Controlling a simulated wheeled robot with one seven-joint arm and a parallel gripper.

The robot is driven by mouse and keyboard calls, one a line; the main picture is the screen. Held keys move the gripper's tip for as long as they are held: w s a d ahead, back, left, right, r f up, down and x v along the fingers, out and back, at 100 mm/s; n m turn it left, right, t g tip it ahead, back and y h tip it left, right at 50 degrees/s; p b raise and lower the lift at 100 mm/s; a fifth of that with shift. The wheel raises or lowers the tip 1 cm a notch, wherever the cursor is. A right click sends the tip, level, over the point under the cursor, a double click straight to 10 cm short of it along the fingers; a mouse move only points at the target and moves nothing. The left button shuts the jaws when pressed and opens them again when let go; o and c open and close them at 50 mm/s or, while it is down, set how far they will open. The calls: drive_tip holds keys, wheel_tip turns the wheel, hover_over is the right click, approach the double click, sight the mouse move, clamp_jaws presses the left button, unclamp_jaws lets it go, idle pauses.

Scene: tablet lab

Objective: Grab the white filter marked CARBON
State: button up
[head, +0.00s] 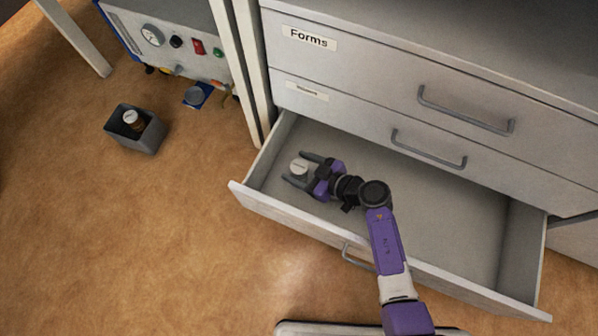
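A small white filter (299,166) stands in the left end of the open drawer (440,230). Its marking is too small to read. My gripper (298,168), with dark fingers and a purple body, reaches into the drawer from the right. Its fingers are spread, one on the far side of the filter and one on the near side. The filter is between the fingertips, and the fingers look open around it. Whether either finger touches it is too small to tell.
The drawer's front panel (290,217) and side walls surround my gripper. Closed drawers, the top one labelled Forms (309,38), rise behind. A grey bin (137,130) holding a brown bottle with a white cap (132,119) stands on the floor at left. The drawer's right part is empty.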

drive_tip(key=c, duration=1.3)
